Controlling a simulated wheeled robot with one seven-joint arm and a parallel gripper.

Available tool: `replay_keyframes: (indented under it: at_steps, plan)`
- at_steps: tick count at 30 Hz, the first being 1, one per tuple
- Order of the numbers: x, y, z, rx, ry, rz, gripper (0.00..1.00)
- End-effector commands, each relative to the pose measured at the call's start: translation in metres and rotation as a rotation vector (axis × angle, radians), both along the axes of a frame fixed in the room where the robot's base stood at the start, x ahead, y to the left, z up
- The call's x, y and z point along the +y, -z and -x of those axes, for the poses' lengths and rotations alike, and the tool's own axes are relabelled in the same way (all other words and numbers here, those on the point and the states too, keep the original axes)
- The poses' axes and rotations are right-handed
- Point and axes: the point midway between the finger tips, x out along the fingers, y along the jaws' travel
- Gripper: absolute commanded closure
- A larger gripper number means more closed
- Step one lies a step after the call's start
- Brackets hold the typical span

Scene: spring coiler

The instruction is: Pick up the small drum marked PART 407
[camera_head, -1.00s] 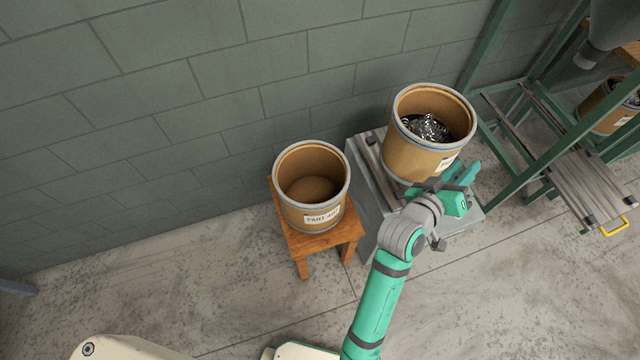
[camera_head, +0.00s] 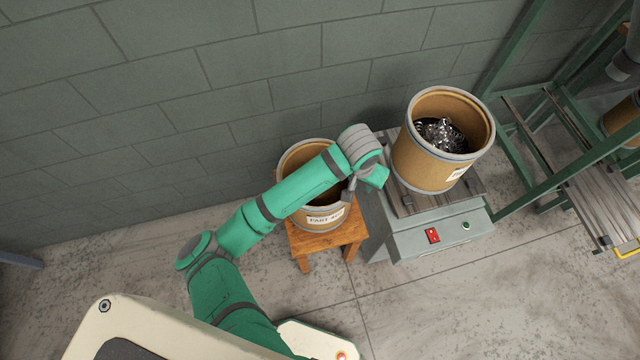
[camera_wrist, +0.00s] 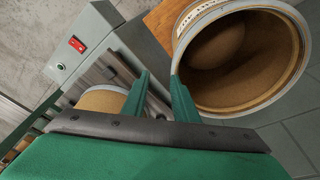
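The small tan drum with a grey rim and a white label reading PART 40-something (camera_head: 325,219) stands upright on a wooden stool. In the head view my arm crosses over its mouth and hides much of it. In the wrist view its open, empty mouth (camera_wrist: 255,75) fills the upper right. My gripper (camera_wrist: 160,76) has its two green fingers apart with nothing held between them. The right finger is close beside the drum's rim; I cannot tell whether it touches. In the head view my gripper (camera_head: 372,180) is at the drum's right side, its fingers mostly hidden.
A second drum (camera_head: 428,170) with metal coils stands on a grey slatted machine (camera_head: 440,240) to the right. The wooden stool (camera_head: 328,242) stands close beside the machine. A green frame (camera_head: 540,185) is further right, and a block wall (camera_head: 210,90) behind.

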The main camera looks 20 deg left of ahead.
Motion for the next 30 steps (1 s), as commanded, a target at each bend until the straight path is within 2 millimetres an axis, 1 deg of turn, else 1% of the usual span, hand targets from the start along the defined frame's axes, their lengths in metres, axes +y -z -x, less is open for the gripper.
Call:
replay_keyframes:
  at_steps: [1, 2, 3, 6, 13, 16, 22, 30]
  plan:
    - [0.013, 0.003, 0.005, 0.022, -0.007, -0.029, 0.74]
    - [0.018, 0.004, 0.008, 0.032, -0.010, -0.040, 0.74]
    - [0.023, 0.006, 0.010, 0.043, -0.013, -0.051, 0.74]
    - [0.028, 0.015, 0.012, 0.057, -0.017, -0.064, 0.74]
    - [0.027, 0.048, 0.008, 0.058, -0.018, -0.064, 0.74]
    - [0.027, 0.057, 0.006, 0.056, -0.018, -0.063, 0.74]
    - [0.027, 0.069, 0.003, 0.055, -0.017, -0.063, 0.74]
    - [0.026, 0.105, -0.005, 0.055, -0.016, -0.063, 0.74]
